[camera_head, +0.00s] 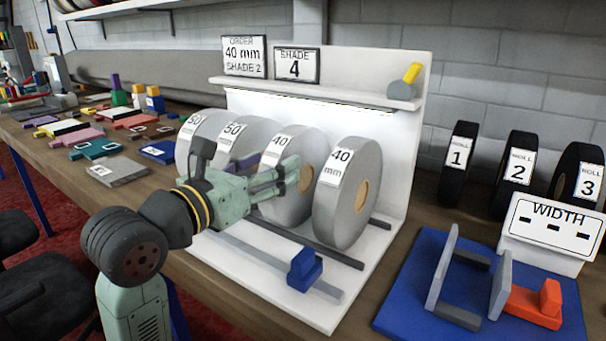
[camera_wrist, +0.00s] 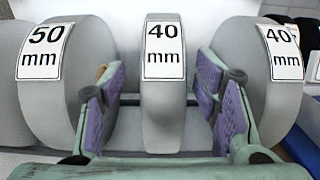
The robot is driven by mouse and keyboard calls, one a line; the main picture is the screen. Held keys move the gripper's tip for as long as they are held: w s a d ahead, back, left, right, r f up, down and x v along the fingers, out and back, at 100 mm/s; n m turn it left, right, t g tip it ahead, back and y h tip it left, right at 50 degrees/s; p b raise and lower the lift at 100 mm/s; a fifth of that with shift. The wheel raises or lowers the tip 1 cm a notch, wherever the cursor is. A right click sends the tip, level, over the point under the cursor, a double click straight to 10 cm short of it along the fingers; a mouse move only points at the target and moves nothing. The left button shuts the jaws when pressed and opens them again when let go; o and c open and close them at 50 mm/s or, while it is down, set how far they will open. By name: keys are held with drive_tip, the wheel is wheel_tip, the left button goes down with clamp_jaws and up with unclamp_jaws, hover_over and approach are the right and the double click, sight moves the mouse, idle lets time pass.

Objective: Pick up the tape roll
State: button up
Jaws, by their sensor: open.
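Several grey tape rolls stand upright in a row on a white rack (camera_head: 405,130). The two on the right are labelled 40 mm: the inner one (camera_head: 287,205) and the rightmost one (camera_head: 348,215). Two to the left are labelled 50, the nearer one (camera_head: 240,142) and the far one (camera_head: 200,128). My gripper (camera_head: 285,180) is open in front of the rolls. In the wrist view, the open purple-padded fingers (camera_wrist: 160,100) flank a 40 mm roll (camera_wrist: 163,105), with gaps on both sides. A 50 mm roll (camera_wrist: 65,80) and another 40 mm roll (camera_wrist: 265,85) stand outside the fingers.
Signs on the shelf read "40 mm shade 2" (camera_head: 244,56) and "shade 4" (camera_head: 297,65). A blue slider (camera_head: 305,268) sits on the rack's front rail. A blue width fixture (camera_head: 410,290) and black numbered rolls (camera_head: 458,165) stand right. Coloured samples (camera_head: 88,150) cover the left table.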

drive_tip(key=p+x, duration=0.1)
drive_tip(key=x, duration=0.5)
drive_tip(key=shift+d+p, duration=0.3)
drive_tip(key=shift+p, duration=0.05)
drive_tip(key=shift+w+f, duration=0.1)
clamp_jaws()
idle(0.4)
